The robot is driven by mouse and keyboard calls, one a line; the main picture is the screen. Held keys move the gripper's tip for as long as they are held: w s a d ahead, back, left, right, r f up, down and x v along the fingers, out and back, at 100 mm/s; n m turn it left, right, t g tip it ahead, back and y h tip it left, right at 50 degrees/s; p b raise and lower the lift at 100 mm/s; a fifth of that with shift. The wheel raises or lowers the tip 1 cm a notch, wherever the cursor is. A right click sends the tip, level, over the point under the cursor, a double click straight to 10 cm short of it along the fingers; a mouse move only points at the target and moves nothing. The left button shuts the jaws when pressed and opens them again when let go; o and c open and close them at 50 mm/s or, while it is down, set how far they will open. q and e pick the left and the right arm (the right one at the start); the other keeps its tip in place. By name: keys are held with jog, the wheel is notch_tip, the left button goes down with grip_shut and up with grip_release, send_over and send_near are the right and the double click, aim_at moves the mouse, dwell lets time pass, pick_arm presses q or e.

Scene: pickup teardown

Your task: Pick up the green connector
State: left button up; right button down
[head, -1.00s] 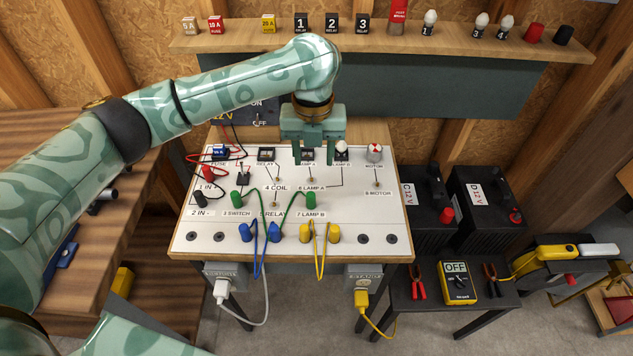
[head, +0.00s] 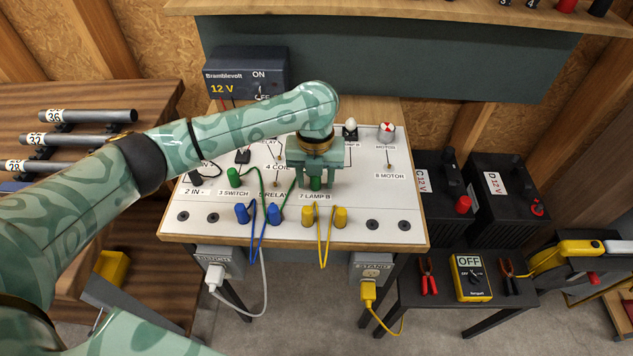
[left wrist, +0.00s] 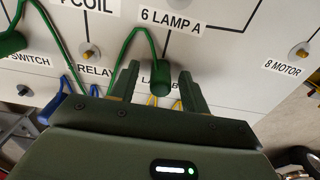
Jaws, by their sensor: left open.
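A green connector (head: 316,183) stands on the white board near the "7 LAMP B" label. My left gripper (head: 316,182) is over it, open, with a finger on each side of the connector. In the left wrist view the connector (left wrist: 158,82) shows between the two fingertips (left wrist: 157,84), with a gap on both sides. A green cable runs from it to a second green connector (head: 233,175) by the "3 SWITCH" label, which also shows in the left wrist view (left wrist: 10,43). My right gripper is not in view.
Blue connectors (head: 242,213) and yellow connectors (head: 340,217) with cables stand along the front of the white board (head: 395,205). A lamp (head: 350,128) and a motor (head: 387,131) stand behind the gripper to the right. A dark power supply (head: 245,75) is at the back.

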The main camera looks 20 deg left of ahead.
pick_arm(q)
jog(key=shift+f, duration=0.1)
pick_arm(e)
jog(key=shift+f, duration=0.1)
pick_arm(q)
jog(key=shift+c, duration=0.9)
grip_shut()
